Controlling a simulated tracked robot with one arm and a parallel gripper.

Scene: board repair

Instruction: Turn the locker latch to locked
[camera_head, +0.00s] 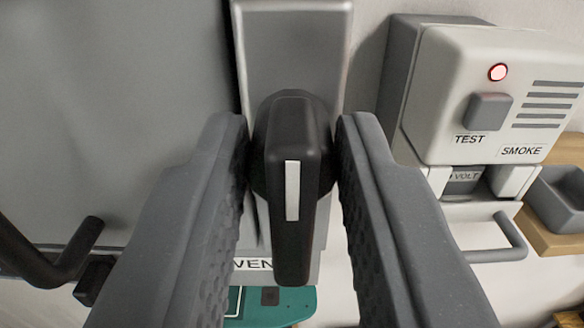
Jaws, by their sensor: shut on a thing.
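A black latch handle (291,130) with a white stripe is mounted on a silver plate (292,45). It hangs with its long end pointing down, almost upright in the picture. My gripper (293,140) has its two grey ribbed fingers on either side of the handle and is shut on it. The plate is beside a large grey panel (110,110), which looks like the locker door. A label (253,264) below is partly hidden behind the handle and a finger; only "VEN" is legible.
A white box (440,90) marked TEST and SMOKE, with a lit red lamp, is at right. A dark bar handle (60,262) is at lower left. A green board (285,303) shows at bottom.

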